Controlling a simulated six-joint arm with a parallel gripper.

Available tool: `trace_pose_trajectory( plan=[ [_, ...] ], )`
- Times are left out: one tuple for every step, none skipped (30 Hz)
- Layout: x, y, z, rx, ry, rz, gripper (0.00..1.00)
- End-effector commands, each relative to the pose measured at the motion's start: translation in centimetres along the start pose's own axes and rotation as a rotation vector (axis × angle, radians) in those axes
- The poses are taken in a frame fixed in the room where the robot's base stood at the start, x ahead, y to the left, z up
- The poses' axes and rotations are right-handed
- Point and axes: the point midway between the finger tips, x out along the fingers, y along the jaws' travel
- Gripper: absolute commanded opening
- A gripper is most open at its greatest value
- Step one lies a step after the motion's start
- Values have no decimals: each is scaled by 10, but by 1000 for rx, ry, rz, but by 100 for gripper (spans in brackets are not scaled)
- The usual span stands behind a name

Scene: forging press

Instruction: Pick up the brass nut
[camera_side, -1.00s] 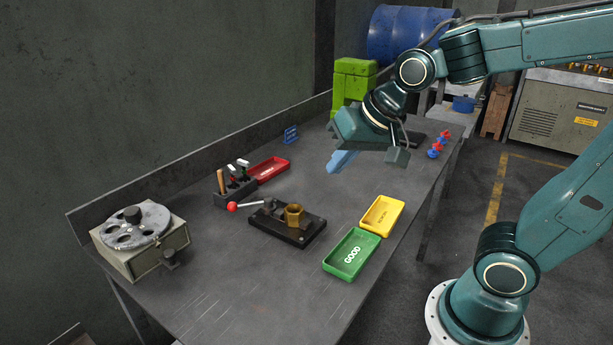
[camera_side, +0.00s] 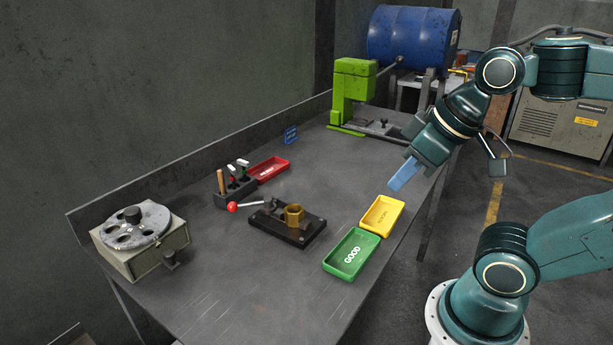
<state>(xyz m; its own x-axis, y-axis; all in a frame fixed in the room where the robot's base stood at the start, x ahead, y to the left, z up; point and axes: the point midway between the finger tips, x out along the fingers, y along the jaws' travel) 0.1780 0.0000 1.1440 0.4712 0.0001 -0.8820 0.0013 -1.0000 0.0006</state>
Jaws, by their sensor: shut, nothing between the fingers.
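The brass nut (camera_side: 294,213) sits upright on a dark fixture block (camera_side: 305,236) in the middle of the bench. A lever with a red ball end (camera_side: 232,207) reaches out to the left of the fixture. My gripper (camera_side: 401,180) has pale blue fingers pointing down and left. It is shut and empty, above the bench's right side, behind the yellow tray and well apart from the nut.
A green GOOD tray (camera_side: 352,270) and a yellow tray (camera_side: 368,223) lie right of the fixture. A red tray (camera_side: 268,170) and a tool holder (camera_side: 234,192) stand to its left. A disc-topped box (camera_side: 150,252) is at the front left, a green press (camera_side: 352,92) at the back.

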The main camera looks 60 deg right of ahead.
Motion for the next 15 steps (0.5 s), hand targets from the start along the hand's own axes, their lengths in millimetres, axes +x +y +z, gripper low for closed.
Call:
trace_pose_trajectory(
  plan=[
    [0,0,0,0,0,0,0],
    [0,0,0,1,0,0,0],
    [0,0,0,1,0,0,0],
    [0,0,0,1,0,0,0],
    [0,0,0,1,0,0,0],
    [0,0,0,1,0,0,0],
    [0,0,0,1,1,0,0],
    [0,0,0,1,1,0,4],
    [0,0,0,1,1,0,12],
    [0,0,0,1,1,0,18],
    [0,0,0,1,1,0,24],
    [0,0,0,1,1,0,31],
    [0,0,0,1,1,0,37],
    [0,0,0,1,1,0,43],
    [0,0,0,1,1,0,51]
  ],
)
